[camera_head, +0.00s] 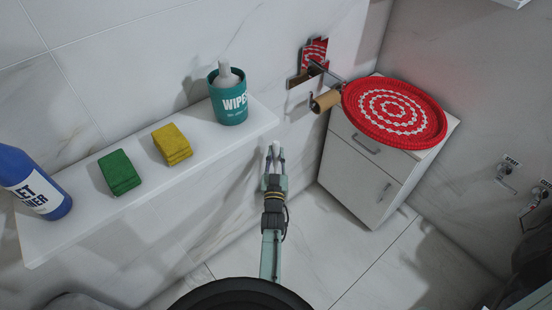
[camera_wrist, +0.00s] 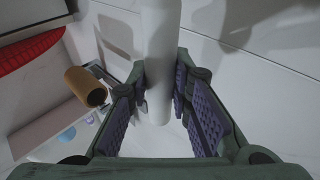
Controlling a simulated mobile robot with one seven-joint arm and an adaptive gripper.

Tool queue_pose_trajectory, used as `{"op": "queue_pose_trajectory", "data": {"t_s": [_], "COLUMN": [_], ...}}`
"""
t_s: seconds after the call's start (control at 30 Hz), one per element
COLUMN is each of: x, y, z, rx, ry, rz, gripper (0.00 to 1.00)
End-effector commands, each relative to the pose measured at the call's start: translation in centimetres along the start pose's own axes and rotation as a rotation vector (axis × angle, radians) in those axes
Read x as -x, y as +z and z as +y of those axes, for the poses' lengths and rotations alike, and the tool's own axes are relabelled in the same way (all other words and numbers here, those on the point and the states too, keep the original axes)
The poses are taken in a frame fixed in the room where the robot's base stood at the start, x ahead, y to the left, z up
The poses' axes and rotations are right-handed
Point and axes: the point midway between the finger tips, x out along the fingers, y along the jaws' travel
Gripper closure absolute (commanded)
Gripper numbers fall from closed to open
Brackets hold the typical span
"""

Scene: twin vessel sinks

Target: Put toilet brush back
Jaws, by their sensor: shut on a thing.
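The white toilet brush handle (camera_wrist: 161,55) runs down between my gripper's fingers (camera_wrist: 163,90) in the wrist view, and the fingers are shut on it. In the head view my gripper (camera_head: 275,162) is in front of the marble wall, below the right end of the shelf, with the handle's white tip (camera_head: 275,148) showing between the fingers. The brush's bristle end is not visible in either view. I cannot make out a brush holder.
A white shelf (camera_head: 75,227) bears a blue bottle (camera_head: 38,182), green sponges (camera_head: 119,173), yellow sponges (camera_head: 172,145) and a teal wipes tub (camera_head: 229,100). A white cabinet (camera_head: 362,168) with a red round mat (camera_head: 395,112) stands right, near a cardboard roll (camera_head: 326,101). Open floor (camera_head: 385,270) lies below.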

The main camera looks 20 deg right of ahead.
Motion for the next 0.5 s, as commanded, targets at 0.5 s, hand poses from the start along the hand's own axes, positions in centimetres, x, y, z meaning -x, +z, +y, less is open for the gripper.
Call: {"op": "queue_pose_trajectory", "data": {"t_s": [0.5], "x": [0.4], "y": [2.1], "z": [0.0], "rx": [0.0], "ry": [0.0], "rz": [0.002], "gripper": [1.0]}}
